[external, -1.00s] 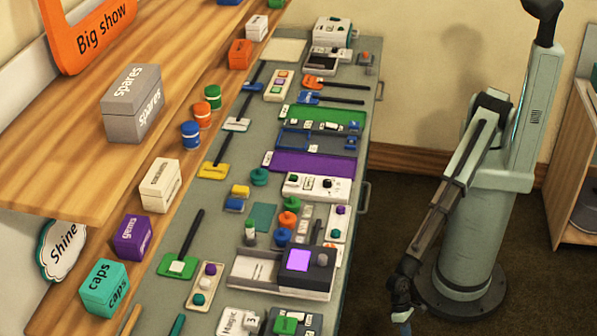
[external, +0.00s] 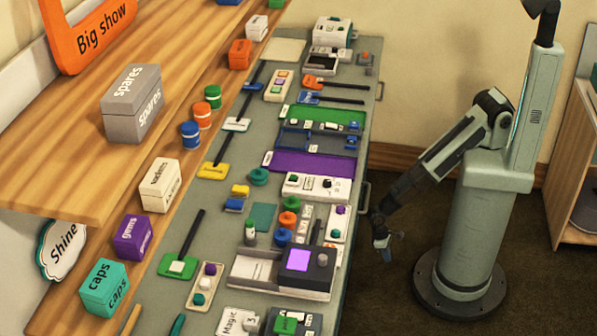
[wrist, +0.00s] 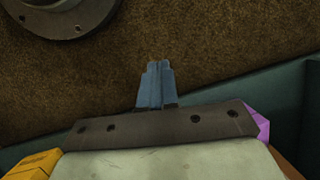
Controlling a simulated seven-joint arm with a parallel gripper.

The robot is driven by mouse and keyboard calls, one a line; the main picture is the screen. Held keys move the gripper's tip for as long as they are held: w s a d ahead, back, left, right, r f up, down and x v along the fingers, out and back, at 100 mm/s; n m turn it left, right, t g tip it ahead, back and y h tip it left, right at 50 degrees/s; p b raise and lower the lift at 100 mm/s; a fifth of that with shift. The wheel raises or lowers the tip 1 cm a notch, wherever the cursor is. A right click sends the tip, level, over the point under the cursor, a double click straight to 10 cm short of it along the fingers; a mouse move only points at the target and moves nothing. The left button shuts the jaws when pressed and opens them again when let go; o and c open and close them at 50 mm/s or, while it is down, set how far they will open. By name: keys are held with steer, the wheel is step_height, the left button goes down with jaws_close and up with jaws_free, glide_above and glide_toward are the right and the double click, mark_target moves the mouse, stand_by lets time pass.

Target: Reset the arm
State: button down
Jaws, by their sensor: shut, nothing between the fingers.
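My gripper (external: 384,249) hangs at the end of my folded arm, beside the right edge of the long green-grey table (external: 258,216). It points down over the dark floor, apart from the table's things. In the wrist view my gripper (wrist: 154,64) shows as two blue-grey fingers pressed together, with nothing between them. Brown floor lies beyond the fingertips.
A table handle (external: 365,197) sticks out close to my gripper. A wooden shelf unit (external: 575,160) stands at the far right. The floor (external: 405,190) between table and base is free.

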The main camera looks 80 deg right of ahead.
steer(key=s+d+r+g, duration=0.1)
steer(key=s+d, duration=0.3)
steer(key=d, duration=0.4)
steer(key=s+d+r+n+g, duration=0.1)
steer(key=s+d, duration=0.4)
steer(key=d, duration=0.2)
steer(key=s+d+r+g+h, duration=0.1)
steer(key=s+d, duration=0.4)
steer(key=d, duration=0.3)
steer(key=shift+d+r+n, duration=0.3)
steer(key=shift+d+r, duration=0.05)
steer(key=shift+r, duration=0.05)
steer(key=shift+s, duration=0.1)
stand_by(5.2)
